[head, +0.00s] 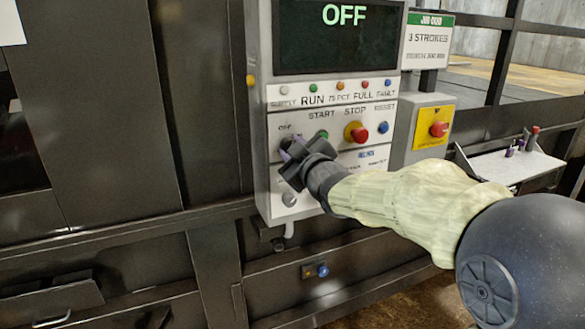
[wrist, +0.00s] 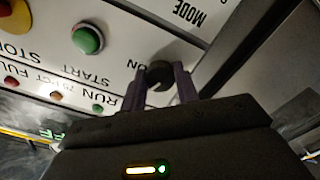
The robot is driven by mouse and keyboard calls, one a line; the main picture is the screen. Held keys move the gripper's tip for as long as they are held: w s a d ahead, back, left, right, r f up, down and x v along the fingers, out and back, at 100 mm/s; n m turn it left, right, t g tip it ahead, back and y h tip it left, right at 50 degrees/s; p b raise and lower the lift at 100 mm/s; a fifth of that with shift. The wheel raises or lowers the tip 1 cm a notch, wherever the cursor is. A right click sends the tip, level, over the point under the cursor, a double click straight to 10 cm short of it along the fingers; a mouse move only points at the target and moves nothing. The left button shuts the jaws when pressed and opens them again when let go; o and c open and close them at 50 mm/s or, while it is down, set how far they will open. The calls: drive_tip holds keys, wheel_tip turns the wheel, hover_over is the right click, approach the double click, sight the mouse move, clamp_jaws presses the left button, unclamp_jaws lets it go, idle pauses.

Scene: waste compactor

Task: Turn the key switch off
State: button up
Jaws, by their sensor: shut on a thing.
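The key switch (wrist: 158,72) is a dark round knob on the white control panel (head: 275,205). In the wrist view it sits between the two purple-grey fingers of my gripper (wrist: 160,84), which is shut on it. In the head view my gripper (head: 291,151) reaches the left side of the panel, just below a printed "OFF" label, and hides most of the switch. I cannot tell the key's exact angle. The screen (head: 335,40) above shows "OFF" in green letters.
A green start button (head: 321,136), a red stop button (head: 359,133) on a yellow base and a blue reset button (head: 383,128) lie right of the gripper. A grey knob (head: 289,199) is below. A red button (head: 438,129) on a yellow plate stands further right.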

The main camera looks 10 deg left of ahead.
drive_tip(key=shift+n+b, duration=2.2)
drive_tip(key=shift+b, duration=0.05)
drive_tip(key=o, duration=1)
drive_tip(key=shift+c, duration=0.2)
drive_tip(key=v, duration=1.7)
drive_tip(key=shift+d+b, duration=0.2)
drive_tip(key=shift+b, duration=0.15)
drive_tip(key=shift+s, duration=0.15)
